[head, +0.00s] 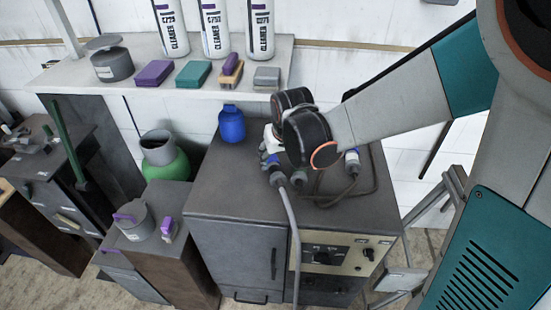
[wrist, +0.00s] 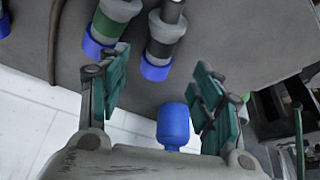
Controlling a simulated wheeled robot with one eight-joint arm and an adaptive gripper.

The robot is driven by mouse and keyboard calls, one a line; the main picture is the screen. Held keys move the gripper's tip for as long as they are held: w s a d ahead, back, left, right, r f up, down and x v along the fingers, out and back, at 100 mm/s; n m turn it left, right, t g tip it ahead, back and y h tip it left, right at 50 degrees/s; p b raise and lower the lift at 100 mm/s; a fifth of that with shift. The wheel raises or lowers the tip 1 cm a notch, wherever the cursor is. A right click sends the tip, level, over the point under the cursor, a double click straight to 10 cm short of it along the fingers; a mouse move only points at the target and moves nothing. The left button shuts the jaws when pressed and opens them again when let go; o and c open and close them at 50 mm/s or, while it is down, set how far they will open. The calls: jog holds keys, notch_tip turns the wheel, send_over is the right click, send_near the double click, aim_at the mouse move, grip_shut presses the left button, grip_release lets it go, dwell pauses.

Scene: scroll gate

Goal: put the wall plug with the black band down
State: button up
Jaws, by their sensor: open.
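In the wrist view the wall plug with the black band (wrist: 161,40) has a grey body and a blue end. It lies on the dark grey cabinet top (wrist: 230,35), just beyond my fingertips. My gripper (wrist: 158,90) has its teal fingers spread wide, with nothing held between them. A similar plug with a green band (wrist: 108,25) lies beside it on the left. In the head view my gripper (head: 268,152) is low over the cabinet's back middle. The front plug there (head: 278,179) appears to be the black-banded one; its band is too small to read.
A blue bottle (head: 231,124) stands on the cabinet top left of my gripper. Another plug (head: 352,160) and dark cables lie to the right. A grey cable (head: 294,225) hangs over the front edge. The cabinet top's front left is clear. A shelf (head: 115,77) runs behind.

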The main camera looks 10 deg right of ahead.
jog(key=s+d+r+t, duration=0.1)
jog(key=s+d+r, duration=0.2)
jog(key=s+r, duration=0.4)
jog(key=s+d+r+t+p, duration=0.1)
jog(key=s+d+r, duration=0.3)
jog(key=s, duration=0.9)
notch_tip(320, 180, up, 3)
jog(key=shift+s+f+m+t, duration=0.15)
jog(key=shift+s+m+t, duration=0.15)
jog(key=shift+m, duration=0.1)
